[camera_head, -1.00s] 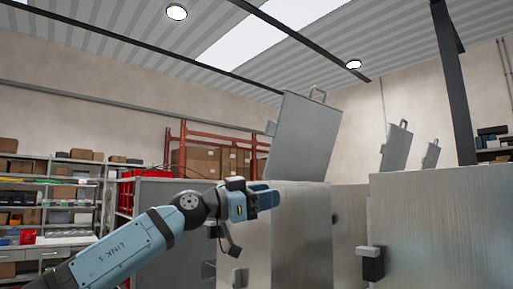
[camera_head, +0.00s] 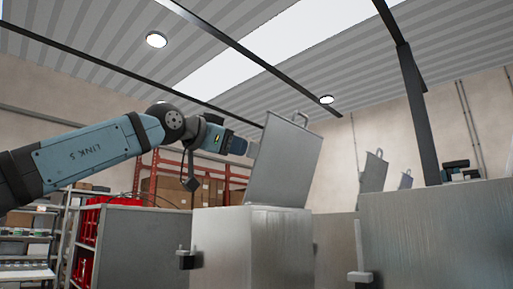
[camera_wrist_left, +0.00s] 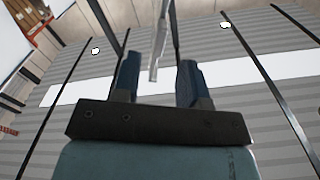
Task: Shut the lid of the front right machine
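A grey metal machine (camera_head: 250,245) stands in the middle of the head view, with its lid (camera_head: 287,160) standing open, tilted slightly to the right, a bar handle on its top edge. My left gripper (camera_head: 241,146) is at the left edge of this lid, about halfway up; I cannot tell whether it touches. In the left wrist view my left gripper (camera_wrist_left: 159,62) has its fingers apart, and a thin pale edge (camera_wrist_left: 158,45) shows between them, probably the lid. My right gripper is not in view.
Two more raised lids (camera_head: 373,171) (camera_head: 405,180) show farther back. A grey cabinet (camera_head: 140,245) and red bins (camera_head: 88,240) are at the left.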

